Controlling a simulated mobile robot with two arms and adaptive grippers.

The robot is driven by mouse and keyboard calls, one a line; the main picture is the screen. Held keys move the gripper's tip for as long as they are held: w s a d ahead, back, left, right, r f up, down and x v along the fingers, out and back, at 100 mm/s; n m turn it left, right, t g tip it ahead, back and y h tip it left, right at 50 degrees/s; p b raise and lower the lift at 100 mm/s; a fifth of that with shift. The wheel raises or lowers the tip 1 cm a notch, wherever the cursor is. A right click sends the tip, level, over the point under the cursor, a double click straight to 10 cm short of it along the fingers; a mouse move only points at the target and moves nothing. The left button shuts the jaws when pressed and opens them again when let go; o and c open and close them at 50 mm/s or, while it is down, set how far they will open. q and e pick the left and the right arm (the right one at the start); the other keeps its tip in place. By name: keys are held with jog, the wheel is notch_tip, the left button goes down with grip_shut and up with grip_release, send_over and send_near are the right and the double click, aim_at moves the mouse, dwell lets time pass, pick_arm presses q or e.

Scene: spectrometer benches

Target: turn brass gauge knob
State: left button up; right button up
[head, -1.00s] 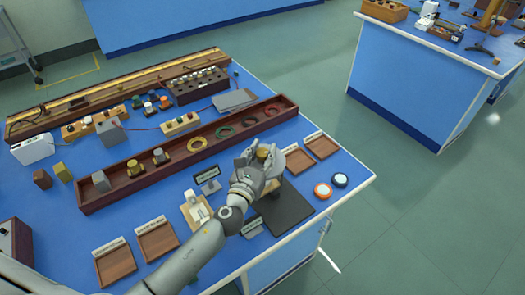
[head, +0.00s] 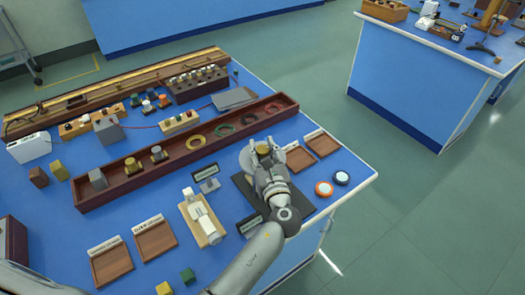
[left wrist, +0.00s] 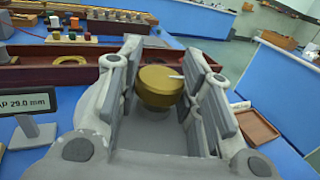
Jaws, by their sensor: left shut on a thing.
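The brass gauge knob (left wrist: 160,87) is a round gold cap with a pale pointer mark. It sits between the fingers of my left gripper (left wrist: 163,85) in the left wrist view, with the fingers closed in on both sides of it. In the head view the knob (head: 264,147) shows as a small gold disc inside the left gripper (head: 262,151), above a dark plate (head: 239,184). A small display (head: 205,172) stands left of the gripper. In the left wrist view the display (left wrist: 25,103) reads "AP 29.0 mm", its left edge cut off. My right gripper is not in view.
A long dark red tray (head: 124,184) with metal weights and coloured rings lies behind the gripper. A white device on a wooden base (head: 203,219), several wooden trays (head: 155,240) and two round pucks (head: 324,188) lie around it. The bench's right edge is close.

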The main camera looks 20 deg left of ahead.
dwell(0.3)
pick_arm(q)
jog(key=o, duration=1)
jog(key=shift+o, duration=0.2)
jog(key=v, duration=1.2)
